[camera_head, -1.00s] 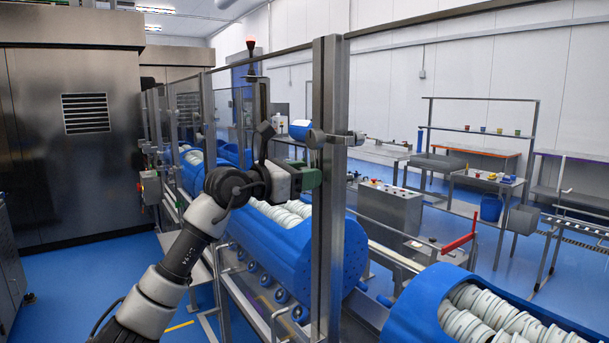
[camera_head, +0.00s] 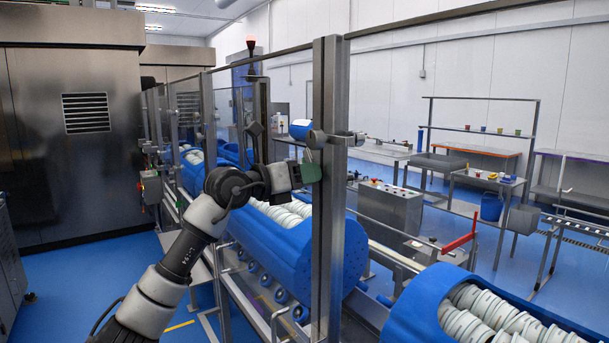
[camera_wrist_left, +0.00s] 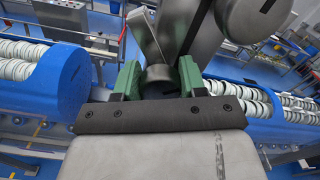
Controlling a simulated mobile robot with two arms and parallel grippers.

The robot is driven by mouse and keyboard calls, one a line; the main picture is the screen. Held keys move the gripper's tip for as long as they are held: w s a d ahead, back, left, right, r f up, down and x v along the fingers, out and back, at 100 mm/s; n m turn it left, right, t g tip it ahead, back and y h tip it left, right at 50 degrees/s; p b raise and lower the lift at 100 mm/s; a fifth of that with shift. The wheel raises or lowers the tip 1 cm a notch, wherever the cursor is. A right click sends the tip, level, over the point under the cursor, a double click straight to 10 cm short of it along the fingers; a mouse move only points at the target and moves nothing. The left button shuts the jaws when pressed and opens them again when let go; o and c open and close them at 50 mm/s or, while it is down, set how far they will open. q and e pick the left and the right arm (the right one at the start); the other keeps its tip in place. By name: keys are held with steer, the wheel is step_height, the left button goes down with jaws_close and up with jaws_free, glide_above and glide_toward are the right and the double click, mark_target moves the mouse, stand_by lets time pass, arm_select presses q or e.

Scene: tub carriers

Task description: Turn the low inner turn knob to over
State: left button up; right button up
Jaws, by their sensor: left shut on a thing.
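My left gripper (camera_head: 309,173) is at the steel post (camera_head: 329,90), just below a metal clamp fitting and a blue cylinder (camera_head: 300,130). In the left wrist view its green fingers (camera_wrist_left: 159,80) are shut on a dark metal turn knob (camera_wrist_left: 158,72), which sits between them. A flat grey metal piece (camera_wrist_left: 143,35) rises beyond the knob, tilted to the left. A large rounded metal part is just beyond on the right. The gripper hides the knob in the head view. I cannot read any position mark. My right gripper is in neither view.
Clear guard panels run back from the post along the blue tub carriers (camera_head: 345,245), which hold white rolls. Another carrier (camera_head: 420,295) is at front right. A grey control box (camera_head: 390,205) stands behind the post. Blue floor is open at left.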

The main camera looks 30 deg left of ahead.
arm_select(q)
steer(key=n, duration=0.5)
steer(key=shift+a+n+p, duration=0.1)
steer(key=shift+n+p, duration=0.2)
steer(key=shift+p, duration=0.1)
steer(key=n+p, duration=0.1)
steer(key=n, duration=0.4)
steer(key=shift+w+f, duration=0.1)
steer(key=shift+f, duration=0.05)
steer(key=shift+n, duration=0.3)
steer(key=o, duration=0.9)
steer(key=shift+o, duration=0.2)
steer(key=shift+a, duration=0.1)
steer(key=b+v, duration=0.5)
steer(key=v, duration=0.5)
steer(key=shift+s+a, duration=0.15)
steer(key=shift+s, duration=0.2)
steer(key=shift+f, duration=0.1)
